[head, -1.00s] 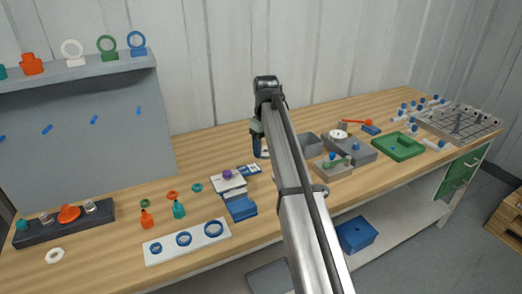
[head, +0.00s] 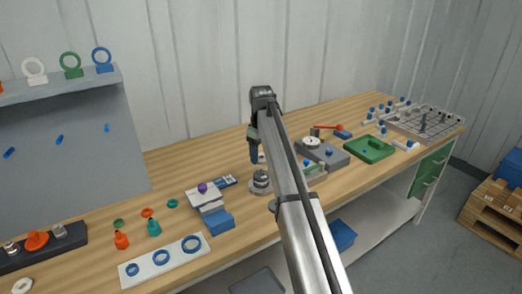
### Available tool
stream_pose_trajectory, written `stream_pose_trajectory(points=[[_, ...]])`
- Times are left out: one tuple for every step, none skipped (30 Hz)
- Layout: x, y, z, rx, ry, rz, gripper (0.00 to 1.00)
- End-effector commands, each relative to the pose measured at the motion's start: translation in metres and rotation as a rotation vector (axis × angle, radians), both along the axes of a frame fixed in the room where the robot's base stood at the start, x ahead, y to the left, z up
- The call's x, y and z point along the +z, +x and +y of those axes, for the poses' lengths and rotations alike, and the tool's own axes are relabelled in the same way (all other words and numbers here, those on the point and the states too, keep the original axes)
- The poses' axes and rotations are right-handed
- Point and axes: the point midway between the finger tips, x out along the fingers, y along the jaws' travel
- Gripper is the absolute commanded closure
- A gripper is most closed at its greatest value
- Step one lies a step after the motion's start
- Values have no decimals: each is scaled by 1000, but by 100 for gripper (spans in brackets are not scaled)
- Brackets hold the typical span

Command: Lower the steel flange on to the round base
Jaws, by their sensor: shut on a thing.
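My gripper (head: 255,154) hangs beneath the end of my arm, pointing down over the middle of the bench. It is shut on the steel flange (head: 262,157), of which only a small pale bit shows beside the fingers; my arm hides the rest. A round steel base (head: 261,183) with a stepped top stands on the bench below the gripper, its right edge close to my arm in the picture. A gap shows between the fingers and the base. The view is too small to tell how well the flange is centred over it.
Left of the base are a pale block with a purple knob (head: 203,189), a blue block (head: 219,222) and a white plate with blue rings (head: 160,261). Grey fixtures (head: 322,155) and a green tray (head: 369,150) stand to the right. Bare wood lies behind the base.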

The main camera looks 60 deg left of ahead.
Motion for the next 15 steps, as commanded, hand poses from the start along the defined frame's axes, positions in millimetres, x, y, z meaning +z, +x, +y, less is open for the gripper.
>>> stream_pose_trajectory(points=[[-3,0,0,0,0,0,77],[-4,0,0,0,0,0,77],[-7,0,0,0,0,0,77],[-8,0,0,0,0,0,77],[-10,0,0,0,0,0,77],[-12,0,0,0,1,0,77],[-14,0,0,0,1,-1,77],[-16,0,0,0,1,-1,77],[-18,0,0,0,1,-1,77],[-20,0,0,0,1,0,77],[-22,0,0,0,1,0,77],[-24,0,0,0,0,0,77],[-26,0,0,0,0,0,77],[-27,0,0,0,0,0,77],[-30,0,0,0,0,0,77]])
